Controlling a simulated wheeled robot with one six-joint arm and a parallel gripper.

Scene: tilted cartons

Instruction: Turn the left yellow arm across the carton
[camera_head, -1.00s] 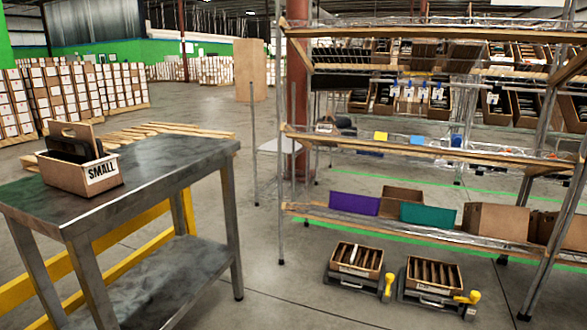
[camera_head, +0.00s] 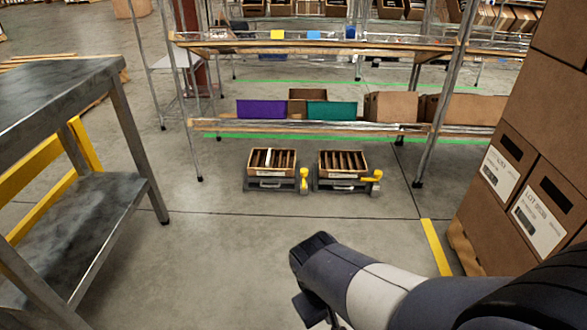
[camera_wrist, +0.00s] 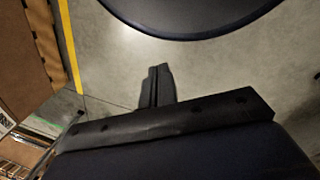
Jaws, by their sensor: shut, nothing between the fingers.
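The left carton (camera_head: 271,161) sits in a low grey holder (camera_head: 270,184) on the floor in front of the rack. The left yellow arm (camera_head: 304,180) stands at that holder's right side, upright and not across the carton. The right carton (camera_head: 342,162) sits in a similar holder, with its own yellow arm (camera_head: 372,179) at its right, the top part lying sideways. Both cartons hold dark upright items. My gripper (camera_wrist: 157,86) shows in the wrist view, its fingers together and empty, over bare floor. It is far from the yellow arms.
A metal table (camera_head: 62,85) with a yellow rail stands at left. The rack (camera_head: 300,126) with purple and teal bins is behind the holders. Stacked cartons (camera_head: 535,165) stand close at right, beyond a yellow floor line (camera_head: 436,247). The floor before the holders is clear.

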